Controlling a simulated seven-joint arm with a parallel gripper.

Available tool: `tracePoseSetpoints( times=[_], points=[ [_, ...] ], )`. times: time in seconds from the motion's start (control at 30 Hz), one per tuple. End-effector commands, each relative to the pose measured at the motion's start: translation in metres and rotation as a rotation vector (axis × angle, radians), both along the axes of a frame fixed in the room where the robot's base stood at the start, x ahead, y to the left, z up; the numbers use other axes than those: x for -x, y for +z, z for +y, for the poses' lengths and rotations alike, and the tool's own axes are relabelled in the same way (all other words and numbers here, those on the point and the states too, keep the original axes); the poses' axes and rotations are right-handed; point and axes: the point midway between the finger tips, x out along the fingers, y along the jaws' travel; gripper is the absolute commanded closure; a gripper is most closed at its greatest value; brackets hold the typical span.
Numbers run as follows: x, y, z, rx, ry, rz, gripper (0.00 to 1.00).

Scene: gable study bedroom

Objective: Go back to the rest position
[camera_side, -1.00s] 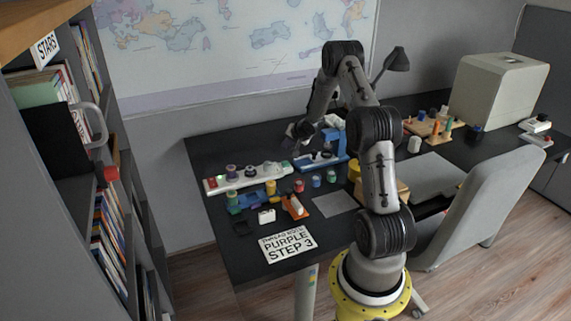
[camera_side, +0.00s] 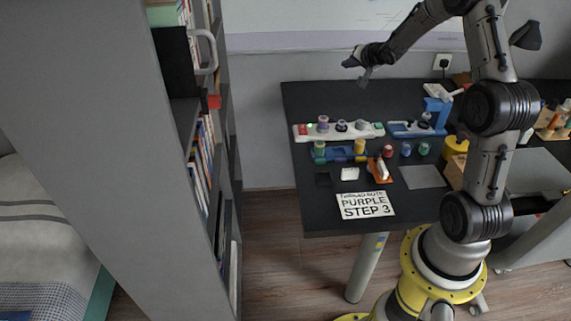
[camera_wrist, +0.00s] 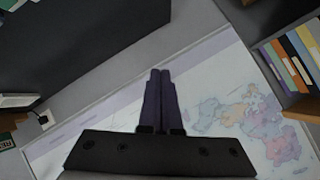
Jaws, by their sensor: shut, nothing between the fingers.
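My gripper (camera_side: 356,70) is raised in the air above the back left part of the black desk (camera_side: 300,100) in the side view. It is clear of everything on the desk. In the wrist view its two fingers (camera_wrist: 160,78) lie together with nothing between them, in front of the wall map (camera_wrist: 222,110).
A white rail (camera_side: 306,137) with several spools lies on the desk, with a blue tray (camera_side: 340,154) in front. A blue machine-like stand (camera_side: 437,112) is to the right. A grey bookshelf (camera_side: 190,230) stands at the left.

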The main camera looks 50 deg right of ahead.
Motion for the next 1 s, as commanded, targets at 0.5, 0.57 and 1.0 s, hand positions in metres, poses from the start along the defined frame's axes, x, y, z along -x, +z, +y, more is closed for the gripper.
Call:
tracePoseSetpoints(
  times=[0.5, 0.57, 1.0],
  points=[
    [0.070, 0.189, 0.256, 0.234, 0.318, 0.009, 1.00],
    [0.096, 0.192, 0.279, 0.253, 0.366, 0.039, 1.00],
    [0.286, 0.094, 0.367, 0.325, 0.856, 0.490, 1.00]
  ],
)
